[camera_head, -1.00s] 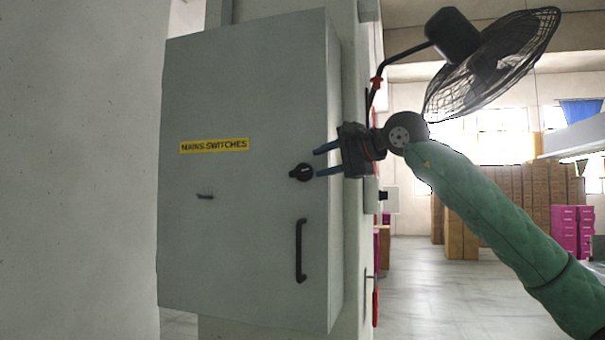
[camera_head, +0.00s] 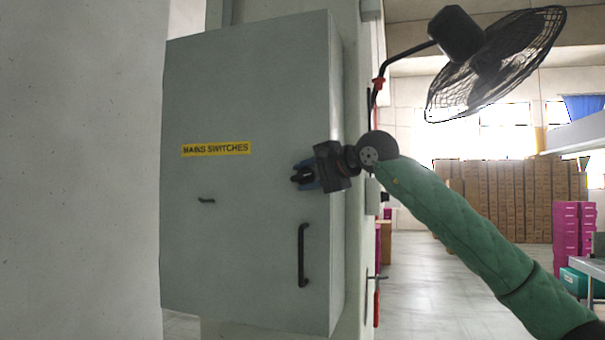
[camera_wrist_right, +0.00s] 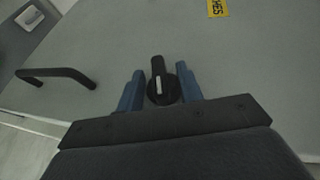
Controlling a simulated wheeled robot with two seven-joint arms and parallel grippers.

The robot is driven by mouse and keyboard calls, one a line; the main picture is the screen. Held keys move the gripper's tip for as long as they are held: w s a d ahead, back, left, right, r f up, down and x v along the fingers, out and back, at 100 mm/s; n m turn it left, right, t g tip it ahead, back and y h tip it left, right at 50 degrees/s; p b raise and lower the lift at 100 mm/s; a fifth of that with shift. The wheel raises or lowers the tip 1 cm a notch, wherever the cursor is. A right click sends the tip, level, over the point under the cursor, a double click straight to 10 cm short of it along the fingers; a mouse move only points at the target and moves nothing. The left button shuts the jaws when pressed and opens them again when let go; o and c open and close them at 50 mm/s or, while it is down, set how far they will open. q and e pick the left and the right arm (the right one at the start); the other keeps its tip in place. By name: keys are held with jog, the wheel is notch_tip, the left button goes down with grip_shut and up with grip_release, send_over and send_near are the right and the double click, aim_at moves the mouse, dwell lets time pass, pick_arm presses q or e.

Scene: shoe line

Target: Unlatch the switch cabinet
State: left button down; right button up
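The grey switch cabinet (camera_head: 235,235) hangs on a pillar, its door closed, with a yellow "MAINS SWITCHES" label (camera_head: 216,149). A black rotary knob (camera_head: 299,178) with a white mark sits near the door's right edge. My right gripper (camera_head: 305,177) is at the knob, coming from the right and partly hiding it. In the right wrist view the knob (camera_wrist_right: 159,87) stands between the two blue fingers, which are apart, one on each side; I cannot tell whether they touch it. A black bar handle (camera_head: 302,255) is below the knob. My left gripper is not in view.
A small dark lever (camera_head: 206,201) is on the door's left part. A caged fan (camera_head: 495,65) hangs above my right arm. Stacked brown boxes (camera_head: 510,200) and magenta crates (camera_head: 572,235) stand far behind.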

jog(key=shift+w+a+f, duration=0.15)
jog(key=shift+w+a, duration=0.25)
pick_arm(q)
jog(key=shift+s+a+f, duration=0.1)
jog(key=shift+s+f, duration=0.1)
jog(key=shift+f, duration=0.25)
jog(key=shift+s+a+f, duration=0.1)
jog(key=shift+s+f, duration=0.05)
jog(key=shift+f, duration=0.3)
pick_arm(e)
jog(key=c, duration=0.7)
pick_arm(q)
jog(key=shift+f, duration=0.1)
pick_arm(e)
jog(key=shift+f, duration=0.1)
jog(key=b, duration=0.3)
jog(key=shift+t+y, duration=0.3)
jog(key=shift+y, duration=0.1)
jog(key=m+y+b, duration=0.1)
jog(key=b, duration=0.3)
jog(key=shift+t+y, duration=0.3)
jog(key=shift+t, duration=0.1)
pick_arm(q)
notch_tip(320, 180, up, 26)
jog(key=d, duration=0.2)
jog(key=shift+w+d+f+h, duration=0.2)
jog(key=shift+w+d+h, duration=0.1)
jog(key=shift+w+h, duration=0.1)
